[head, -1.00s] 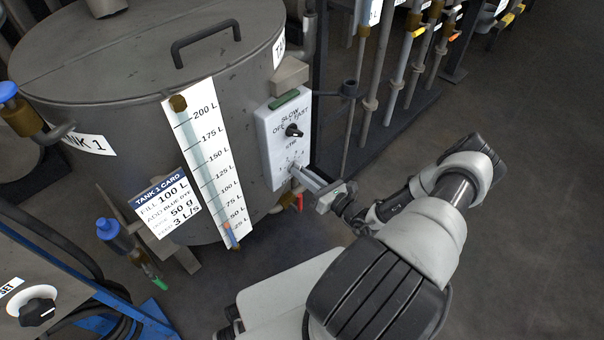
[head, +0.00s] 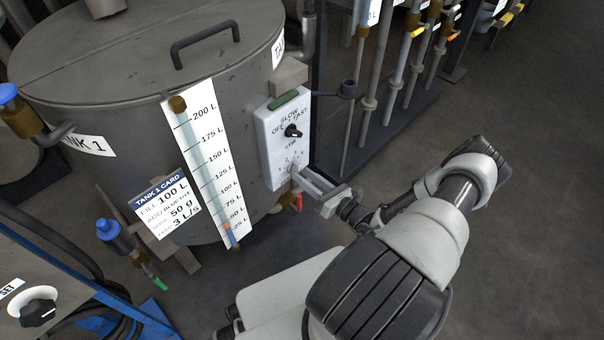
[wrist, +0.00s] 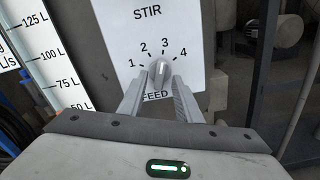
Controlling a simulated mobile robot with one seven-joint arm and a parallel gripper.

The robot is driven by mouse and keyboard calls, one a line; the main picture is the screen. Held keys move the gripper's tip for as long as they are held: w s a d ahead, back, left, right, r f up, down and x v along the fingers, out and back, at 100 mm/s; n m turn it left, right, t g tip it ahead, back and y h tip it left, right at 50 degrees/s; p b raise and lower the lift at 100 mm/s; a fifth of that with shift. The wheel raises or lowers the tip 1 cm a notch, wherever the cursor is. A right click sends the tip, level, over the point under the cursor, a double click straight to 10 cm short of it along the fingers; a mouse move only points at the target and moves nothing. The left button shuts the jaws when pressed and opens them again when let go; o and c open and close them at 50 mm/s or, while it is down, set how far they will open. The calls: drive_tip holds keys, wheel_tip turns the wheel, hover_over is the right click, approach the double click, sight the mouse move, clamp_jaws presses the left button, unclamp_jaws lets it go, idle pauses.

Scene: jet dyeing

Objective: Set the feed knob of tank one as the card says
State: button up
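The tank 1 card (head: 168,206) on the tank reads fill 100 L, add blue dye, 50 g, and 3 L/s at the bottom. The feed knob (wrist: 159,73) is grey, low on the white control panel (head: 270,150), with marks 1 to 4 around its top. Its light ridge appears to point up and slightly right, toward the 3. My gripper (wrist: 159,86) is open, its fingertips on either side of the knob with what looks like a small gap. In the head view my gripper (head: 296,176) reaches the panel from the lower right.
The stir knob (head: 292,131) is black and sits above on the same panel. The level gauge (head: 206,160) stands left of the panel. A red-handled valve (head: 298,203) is just below it. Vertical pipes (head: 395,80) stand behind at the right; open floor lies at far right.

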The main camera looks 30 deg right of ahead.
drive_tip(key=p+v, duration=0.1)
drive_tip(key=v, duration=1.4)
drive_tip(key=shift+s+p, duration=0.2)
drive_tip(key=shift+p, duration=0.2)
drive_tip(key=shift+d+r, duration=0.1)
drive_tip(key=shift+r, duration=0.05)
